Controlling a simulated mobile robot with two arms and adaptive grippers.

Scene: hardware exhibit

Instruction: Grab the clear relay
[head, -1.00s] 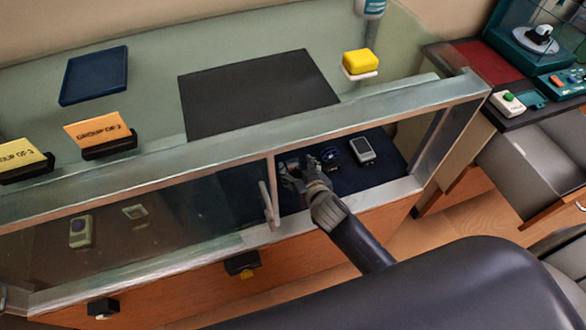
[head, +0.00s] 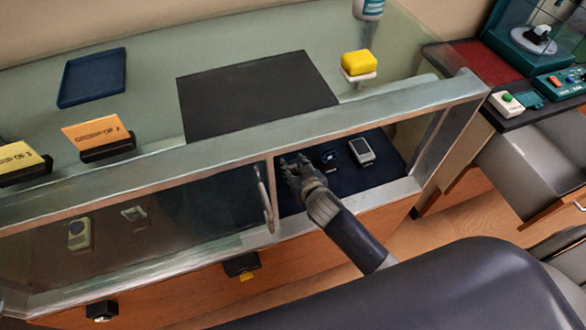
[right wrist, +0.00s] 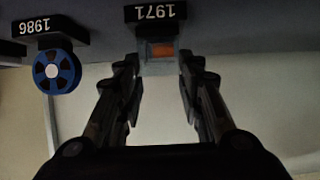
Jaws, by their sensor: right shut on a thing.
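The clear relay (right wrist: 161,50) is a small see-through block with an orange part inside. It sits right by the black "1971" label (right wrist: 155,13) in the right wrist view, between my fingertips. My right gripper (right wrist: 158,62) is shut on it. In the head view my right gripper (head: 292,164) reaches into the open right part of the glass display case, over its dark floor, and hides the relay. My left gripper is not in view.
A blue reel (right wrist: 54,72) by the "1986" label (right wrist: 39,27) and a grey handheld device (head: 361,151) stand right of the gripper in the head view. The case's metal front rail (head: 240,149) runs above the opening. A door handle (head: 266,200) is close left.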

